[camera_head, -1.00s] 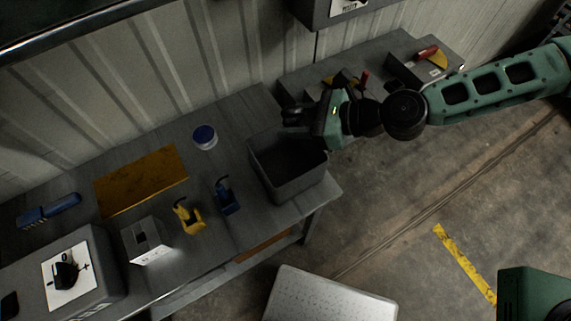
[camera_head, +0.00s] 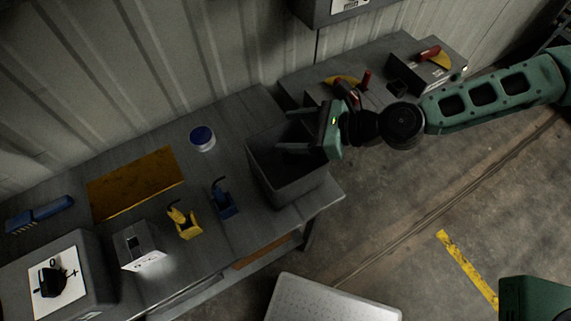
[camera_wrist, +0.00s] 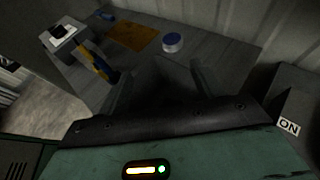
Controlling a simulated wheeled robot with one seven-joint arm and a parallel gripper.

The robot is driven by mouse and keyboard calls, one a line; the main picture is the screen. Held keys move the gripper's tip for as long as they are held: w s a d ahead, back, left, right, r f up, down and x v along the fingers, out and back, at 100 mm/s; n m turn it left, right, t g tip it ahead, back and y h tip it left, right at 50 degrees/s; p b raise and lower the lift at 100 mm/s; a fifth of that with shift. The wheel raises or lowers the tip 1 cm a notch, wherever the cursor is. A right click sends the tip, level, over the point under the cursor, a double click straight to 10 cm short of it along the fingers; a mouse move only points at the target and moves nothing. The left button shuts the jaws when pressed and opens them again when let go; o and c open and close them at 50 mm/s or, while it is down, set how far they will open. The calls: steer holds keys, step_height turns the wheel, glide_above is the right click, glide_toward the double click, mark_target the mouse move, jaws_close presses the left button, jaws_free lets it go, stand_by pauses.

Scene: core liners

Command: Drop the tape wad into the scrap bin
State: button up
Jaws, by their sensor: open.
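The scrap bin (camera_head: 292,186) is a dark grey open-topped box at the right end of the workbench. In the wrist view its dark interior (camera_wrist: 158,82) lies ahead, between my fingers. My gripper (camera_head: 283,130) is over the bin's opening, with its two fingers spread apart and nothing visible between them. In the wrist view my gripper (camera_wrist: 155,82) also shows open. I cannot make out the tape wad in any view; the inside of the bin is too dark to see what lies there.
On the workbench (camera_head: 240,115), left of the bin, are a white tub with a blue lid (camera_head: 203,138), a blue tool (camera_head: 223,199), a yellow tool (camera_head: 183,220) and an orange-brown mat (camera_head: 137,183). Behind stands a grey unit with red handles (camera_head: 431,51). A corrugated wall closes the back.

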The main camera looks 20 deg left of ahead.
steer(key=b+v, duration=0.3)
steer(key=v, duration=1.4)
steer(key=shift+d+b, duration=0.2)
steer(key=shift+b, duration=0.15)
steer(key=shift+r, duration=0.15)
steer(key=s+d+f+n+g+h, duration=0.3)
steer(key=s+d+f+n+h, duration=0.25)
steer(key=s+n+h, duration=0.5)
step_height(320, 180, up, 13)
steer(key=s+d+n+t+h, duration=0.2)
steer(key=d+n+t, duration=0.1)
steer(key=n, duration=1.1)
steer(key=shift+f+t, duration=0.2)
steer(key=shift+t, duration=0.3)
steer(key=shift+n+h, duration=0.25)
